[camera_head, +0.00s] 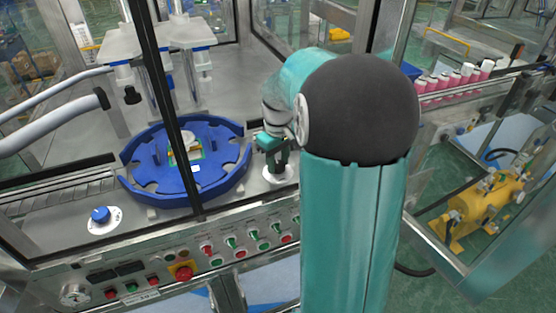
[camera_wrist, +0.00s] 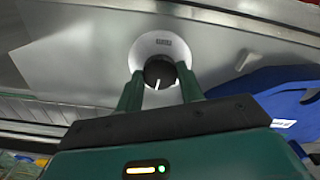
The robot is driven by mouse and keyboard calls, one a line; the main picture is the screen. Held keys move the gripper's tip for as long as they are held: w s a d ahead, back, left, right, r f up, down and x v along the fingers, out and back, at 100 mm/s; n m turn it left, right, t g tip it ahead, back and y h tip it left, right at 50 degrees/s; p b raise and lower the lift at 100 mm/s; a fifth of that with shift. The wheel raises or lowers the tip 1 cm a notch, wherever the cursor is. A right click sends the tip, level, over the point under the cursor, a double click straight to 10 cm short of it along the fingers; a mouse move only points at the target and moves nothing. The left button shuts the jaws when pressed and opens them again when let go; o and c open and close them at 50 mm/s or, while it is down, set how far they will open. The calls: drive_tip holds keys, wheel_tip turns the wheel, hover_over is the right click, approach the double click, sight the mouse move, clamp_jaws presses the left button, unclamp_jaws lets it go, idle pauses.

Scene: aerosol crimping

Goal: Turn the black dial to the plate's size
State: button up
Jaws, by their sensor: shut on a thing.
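The black dial (camera_wrist: 159,71) sits on a round white base (camera_wrist: 148,47) in the wrist view. The base has a small dark-printed label, too small to read. A white pointer line on the dial runs toward the lower edge of the picture. My gripper (camera_wrist: 159,79) has one green finger on each side of the dial and is shut on it. In the head view my gripper (camera_head: 272,158) is down at the white base (camera_head: 280,177), right of the blue turntable, and hides the dial. I cannot read any plate size.
The blue notched turntable (camera_head: 152,184) is close beside my gripper, with a small multicoloured item (camera_head: 185,150) near its middle. A blue knob (camera_head: 100,214) is at the front left. A button panel (camera_head: 182,272) runs along the front. A dark frame post (camera_head: 170,100) crosses the turntable.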

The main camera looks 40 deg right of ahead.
sight(278, 164)
drive_tip(key=m, duration=0.4)
drive_tip(key=shift+m, duration=2.3)
drive_tip(key=o, duration=1)
wheel_tip(278, 164, up, 14)
drive_tip(key=shift+f, duration=0.1)
